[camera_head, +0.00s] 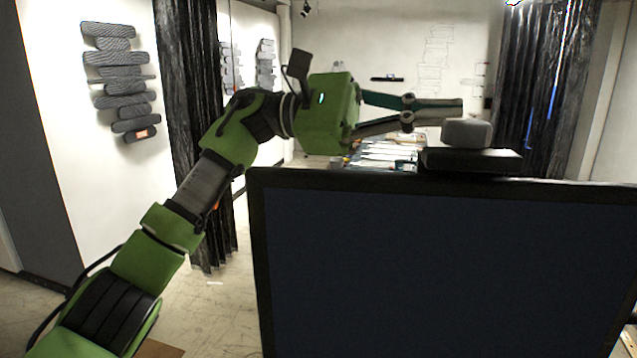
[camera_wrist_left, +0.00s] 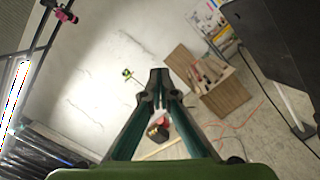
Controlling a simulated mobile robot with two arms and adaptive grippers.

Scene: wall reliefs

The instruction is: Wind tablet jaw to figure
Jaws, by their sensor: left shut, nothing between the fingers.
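A large dark flat panel (camera_head: 450,270) with a black frame fills the lower right of the head view; I cannot tell whether it is the tablet. A black block (camera_head: 470,160) sits at its top edge, with a rounded grey piece (camera_head: 467,132) on top. My left gripper (camera_head: 458,110) points right, its shut, empty fingers beside and slightly above the grey piece. I cannot tell if they touch. The shut fingers (camera_wrist_left: 160,82) also show in the left wrist view, over the floor. No jaw or figure can be clearly identified. My right gripper is not in view.
A grey stacked-slab relief (camera_head: 122,82) hangs on the left wall beside a black curtain (camera_head: 195,130). A cluttered table (camera_head: 382,155) stands behind the panel. In the left wrist view, an open wooden box (camera_wrist_left: 222,95) and a red-and-black object (camera_wrist_left: 158,131) lie below.

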